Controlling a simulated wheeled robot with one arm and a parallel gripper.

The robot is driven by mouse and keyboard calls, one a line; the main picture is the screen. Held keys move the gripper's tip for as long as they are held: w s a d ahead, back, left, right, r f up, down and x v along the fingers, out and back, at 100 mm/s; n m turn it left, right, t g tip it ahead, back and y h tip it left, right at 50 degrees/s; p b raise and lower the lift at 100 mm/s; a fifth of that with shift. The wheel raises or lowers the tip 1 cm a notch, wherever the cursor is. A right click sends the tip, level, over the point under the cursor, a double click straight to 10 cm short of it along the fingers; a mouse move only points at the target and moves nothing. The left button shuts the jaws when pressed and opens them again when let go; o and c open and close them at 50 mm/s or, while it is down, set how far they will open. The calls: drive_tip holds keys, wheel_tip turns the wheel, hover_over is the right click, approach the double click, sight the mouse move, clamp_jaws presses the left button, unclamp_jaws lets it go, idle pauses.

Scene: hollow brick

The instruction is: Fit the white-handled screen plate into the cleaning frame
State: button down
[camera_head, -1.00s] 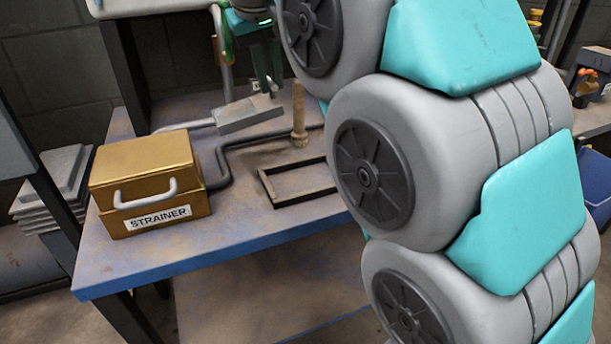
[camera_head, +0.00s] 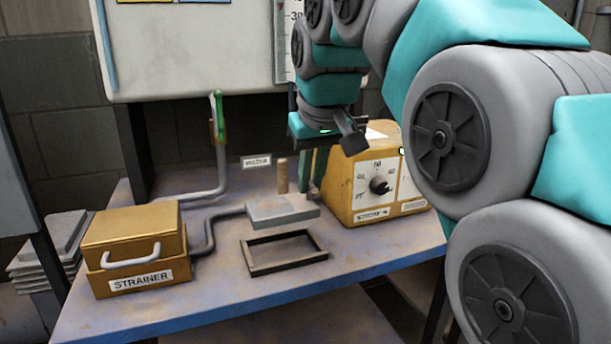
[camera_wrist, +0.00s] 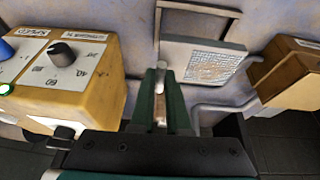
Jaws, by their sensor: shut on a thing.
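My gripper (camera_head: 311,172) is shut on the white handle (camera_wrist: 163,72) of the screen plate, between its dark green fingers in the wrist view (camera_wrist: 160,92). The grey, square screen plate (camera_head: 283,214) looks roughly level, above the bench and just behind the cleaning frame. The wrist view shows the mesh on the screen plate (camera_wrist: 204,61). The cleaning frame (camera_head: 251,264) is a dark, open rectangle lying flat and empty on the bench; part of it shows beyond the plate in the wrist view (camera_wrist: 222,11). The fingers partly hide the handle.
A yellow strainer box (camera_head: 137,249) stands left on the bench (camera_head: 205,298). A wooden peg (camera_head: 282,174) stands behind the plate. A yellow dial box (camera_head: 350,184) is close to my gripper's right. A bent grey pipe (camera_head: 209,228) runs beside the strainer box. Bench surface before the frame is clear.

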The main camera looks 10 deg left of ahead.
sight(310, 201)
drive_tip(key=shift+f+b, duration=1.5)
drive_tip(key=shift+f, duration=1)
drive_tip(key=shift+f, duration=0.15)
drive_tip(key=shift+f, duration=0.3)
drive_tip(key=shift+f+b, duration=0.35)
drive_tip(key=shift+f, duration=0.55)
drive_tip(key=c, duration=0.8)
unclamp_jaws()
drive_tip(key=shift+r, duration=0.1)
drive_tip(key=shift+v, duration=3.8)
